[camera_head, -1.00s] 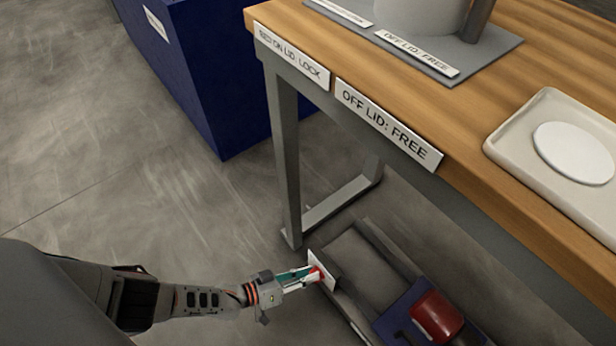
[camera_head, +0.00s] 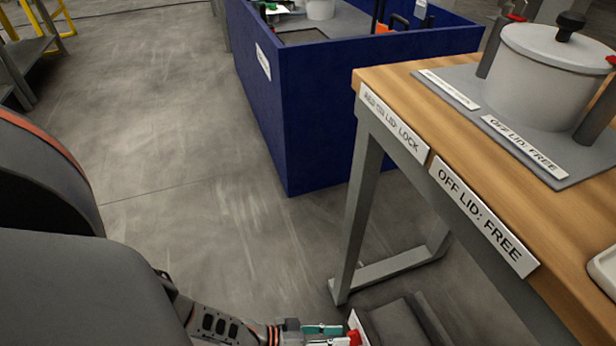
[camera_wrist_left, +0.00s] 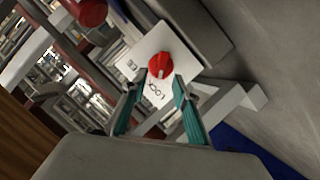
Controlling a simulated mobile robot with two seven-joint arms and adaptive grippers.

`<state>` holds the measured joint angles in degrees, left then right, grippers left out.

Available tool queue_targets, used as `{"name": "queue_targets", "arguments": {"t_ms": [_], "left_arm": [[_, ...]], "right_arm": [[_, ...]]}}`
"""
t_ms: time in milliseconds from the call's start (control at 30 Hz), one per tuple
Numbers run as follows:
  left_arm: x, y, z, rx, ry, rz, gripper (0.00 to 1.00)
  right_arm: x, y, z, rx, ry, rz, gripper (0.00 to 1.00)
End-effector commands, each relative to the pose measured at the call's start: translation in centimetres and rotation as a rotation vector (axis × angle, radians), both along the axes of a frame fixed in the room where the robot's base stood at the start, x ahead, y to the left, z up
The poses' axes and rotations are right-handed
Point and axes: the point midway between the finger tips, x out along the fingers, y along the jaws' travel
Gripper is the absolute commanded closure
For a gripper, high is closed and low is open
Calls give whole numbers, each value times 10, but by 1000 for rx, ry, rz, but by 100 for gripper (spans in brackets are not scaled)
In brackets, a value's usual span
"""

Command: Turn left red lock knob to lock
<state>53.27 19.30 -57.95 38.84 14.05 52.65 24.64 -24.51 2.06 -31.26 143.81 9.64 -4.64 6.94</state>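The red lock knob (camera_wrist_left: 160,65) sits on a white plate (camera_wrist_left: 137,62) marked LOCK in the left wrist view. Its exact turn angle is hard to read. My left gripper (camera_wrist_left: 159,82) has its two teal fingers apart, with the knob centred just beyond or between the tips; contact cannot be told. In the head view my left gripper (camera_head: 342,335) is at the bottom edge, close to the red knob (camera_head: 355,338) and the white plate (camera_head: 359,326), mostly cut off. My right gripper is out of view.
A wooden table (camera_head: 445,110) with a lidded pot (camera_head: 545,75) stands at right, above and beyond the gripper. A blue bin (camera_head: 345,120) is behind. Another red round part (camera_wrist_left: 92,12) shows in the wrist view. The floor at left is clear.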

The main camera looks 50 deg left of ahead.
Motion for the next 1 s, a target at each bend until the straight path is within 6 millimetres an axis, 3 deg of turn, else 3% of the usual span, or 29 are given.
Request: {"name": "queue_targets", "arguments": {"t_ms": [200, 433, 1000], "left_arm": [[-34, 22, 11, 1, 4, -1, 71], [-60, 39, 22, 0, 2, 0, 71], [-67, 44, 26, 0, 1, -1, 71]], "right_arm": [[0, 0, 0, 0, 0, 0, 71], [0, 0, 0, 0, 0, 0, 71], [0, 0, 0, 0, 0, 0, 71]]}}
